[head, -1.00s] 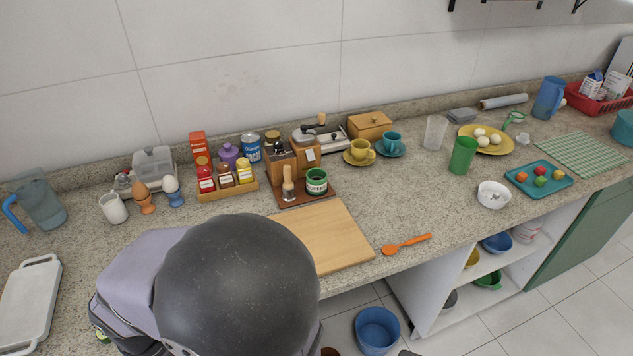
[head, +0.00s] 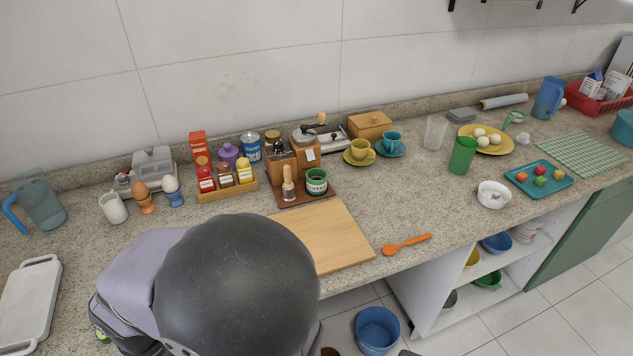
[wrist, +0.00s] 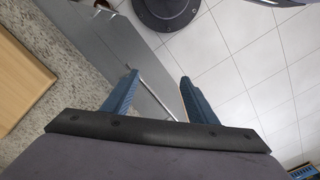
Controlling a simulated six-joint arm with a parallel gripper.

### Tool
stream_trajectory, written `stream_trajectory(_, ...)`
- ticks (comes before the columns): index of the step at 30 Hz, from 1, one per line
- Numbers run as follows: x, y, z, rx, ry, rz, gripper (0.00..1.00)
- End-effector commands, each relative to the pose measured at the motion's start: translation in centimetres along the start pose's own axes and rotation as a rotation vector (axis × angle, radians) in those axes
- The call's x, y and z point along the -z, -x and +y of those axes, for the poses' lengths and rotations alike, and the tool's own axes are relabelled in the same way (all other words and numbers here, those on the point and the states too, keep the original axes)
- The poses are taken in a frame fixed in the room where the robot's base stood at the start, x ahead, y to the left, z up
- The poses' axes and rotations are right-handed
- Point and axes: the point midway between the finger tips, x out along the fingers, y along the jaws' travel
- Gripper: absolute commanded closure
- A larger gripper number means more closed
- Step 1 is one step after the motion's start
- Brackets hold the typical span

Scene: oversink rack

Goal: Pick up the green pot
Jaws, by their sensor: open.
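A green pot (head: 488,281) sits on the lower shelf of the open white cabinet under the counter, in the head view. The shelf above hides part of its surroundings. A small green labelled container (head: 317,182) stands on the brown board on the counter. My gripper (wrist: 160,76) shows in the wrist view with its two blue fingers apart and nothing between them. It is over the tiled floor beside a grey cabinet front, away from both green things. In the head view my own arm hides the gripper.
A blue bowl (head: 497,243) is on the shelf above the green pot. A blue bucket (head: 377,330) stands on the floor left of the cabinet. A cutting board (head: 322,236) and an orange spoon (head: 406,244) lie near the counter's front edge. The floor before the cabinet is mostly clear.

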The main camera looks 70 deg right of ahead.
Motion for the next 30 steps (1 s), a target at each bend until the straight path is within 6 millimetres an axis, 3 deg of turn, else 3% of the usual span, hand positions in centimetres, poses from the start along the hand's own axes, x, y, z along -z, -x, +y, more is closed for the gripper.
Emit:
stream_trajectory(10, 0.0, 0.0, 0.0, 0.000, -0.004, 0.000, 0.32)
stream_trajectory(14, 0.2, 0.6, 0.5, 0.008, -0.081, -0.006, 0.32)
stream_trajectory(20, 1.3, 2.9, 2.9, 0.049, -0.502, -0.037, 0.32)
stream_trajectory(26, 2.5, 5.7, 7.3, 0.116, -1.157, -0.095, 0.32)
stream_trajectory(30, 3.7, 6.4, 13.1, 0.143, -1.516, -0.049, 0.32)
